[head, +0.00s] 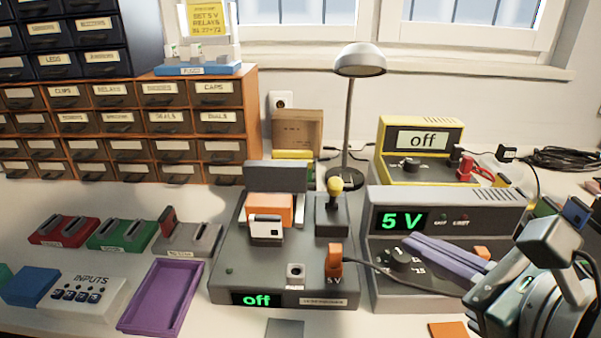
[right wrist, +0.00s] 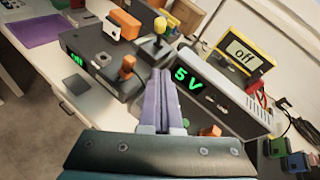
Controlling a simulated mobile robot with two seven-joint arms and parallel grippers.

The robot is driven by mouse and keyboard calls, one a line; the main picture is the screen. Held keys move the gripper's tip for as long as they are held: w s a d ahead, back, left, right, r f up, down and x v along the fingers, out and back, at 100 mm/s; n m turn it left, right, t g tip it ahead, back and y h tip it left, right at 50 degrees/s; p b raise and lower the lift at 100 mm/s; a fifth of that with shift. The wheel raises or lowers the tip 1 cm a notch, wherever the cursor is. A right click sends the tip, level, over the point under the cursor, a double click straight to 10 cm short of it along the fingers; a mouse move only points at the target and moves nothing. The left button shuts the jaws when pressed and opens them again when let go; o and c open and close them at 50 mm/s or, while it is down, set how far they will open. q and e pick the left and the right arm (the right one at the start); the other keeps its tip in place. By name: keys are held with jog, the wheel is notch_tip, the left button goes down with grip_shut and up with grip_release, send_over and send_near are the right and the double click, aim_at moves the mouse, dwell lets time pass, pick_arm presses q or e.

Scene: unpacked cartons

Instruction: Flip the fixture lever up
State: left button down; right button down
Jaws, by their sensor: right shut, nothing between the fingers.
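The test fixture (head: 235,275) is a dark grey box in the middle of the bench, with a small display reading "off". Its lever (head: 335,200) has a yellow knob and stands on a dark block at the fixture's back right; it also shows in the right wrist view (right wrist: 163,30). An orange relay (head: 270,208) sits in the fixture, with a white-faced part in front of it. My right gripper (head: 412,243) is shut and empty, with its purple fingers at the front of the grey power supply (head: 440,280), near its dial. My left gripper is not in view.
The supply right of the fixture reads "5 V". An orange plug (head: 335,262) with a dark cable stands at the fixture's front right. A lamp (head: 350,120) and a yellow meter (head: 420,145) reading "off" stand behind. A purple tray (head: 160,297) lies at left.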

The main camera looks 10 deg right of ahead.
jog(key=b, duration=0.3)
send_near(333, 195)
notch_tip(333, 195, down, 4)
jog(key=w+d, duration=0.2)
jog(key=shift+w+a+r+p, duration=0.15)
jog(key=shift+w+a+r, duration=0.15)
jog(key=shift+w, duration=0.3)
jog(key=shift+w+a+r+p, duration=0.1)
jog(key=shift+w+a+r, duration=0.2)
jog(key=shift+w, duration=0.3)
jog(key=shift+w+a+r+p, duration=0.15)
jog(key=shift+w+a+r, duration=0.15)
jog(key=shift+w, duration=0.3)
jog(key=shift+r, duration=0.1)
